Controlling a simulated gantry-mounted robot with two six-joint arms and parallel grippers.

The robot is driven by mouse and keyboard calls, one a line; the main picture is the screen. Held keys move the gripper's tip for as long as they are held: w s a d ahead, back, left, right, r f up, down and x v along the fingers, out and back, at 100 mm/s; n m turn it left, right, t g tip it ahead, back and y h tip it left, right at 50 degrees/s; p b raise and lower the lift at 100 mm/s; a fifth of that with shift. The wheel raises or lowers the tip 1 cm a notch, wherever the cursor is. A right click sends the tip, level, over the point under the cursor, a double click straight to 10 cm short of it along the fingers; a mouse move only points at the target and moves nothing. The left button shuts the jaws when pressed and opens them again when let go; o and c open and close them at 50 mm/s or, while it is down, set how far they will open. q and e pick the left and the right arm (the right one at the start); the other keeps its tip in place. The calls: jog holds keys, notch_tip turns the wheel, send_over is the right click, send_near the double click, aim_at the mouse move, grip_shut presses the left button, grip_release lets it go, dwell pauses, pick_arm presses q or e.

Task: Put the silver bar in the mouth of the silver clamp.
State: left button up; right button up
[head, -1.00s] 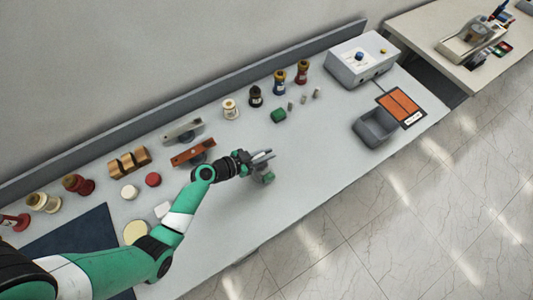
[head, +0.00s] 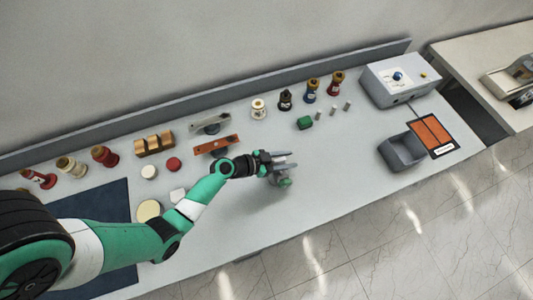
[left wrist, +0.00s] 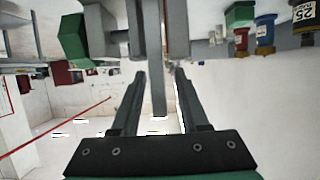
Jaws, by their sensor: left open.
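A silver-grey piece with a green knob (head: 285,182), which looks like the silver clamp, stands on the bench right below my left gripper (head: 284,162). In the left wrist view my left gripper (left wrist: 158,100) is open. A grey upright bar (left wrist: 157,85) shows between its fingers, with grey blocks and a green knob (left wrist: 74,38) beside it. I cannot tell whether the fingers touch it, or whether this bar is part of the clamp. A long silver piece (head: 210,122), possibly the silver bar, lies on a support at the back. My right gripper is not in view.
An orange bar (head: 216,145) lies left of my gripper. Several coloured spools, a green block (head: 305,122) and small grey cylinders (head: 333,113) stand behind. The bench's front middle is clear.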

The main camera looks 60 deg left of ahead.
pick_arm(q)
jog(key=v, duration=0.5)
jog(key=shift+s+a+r, duration=0.1)
jog(key=shift+s, duration=0.1)
jog(key=p+v, duration=0.6)
jog(key=p, duration=0.3)
jog(key=shift+s, duration=0.25)
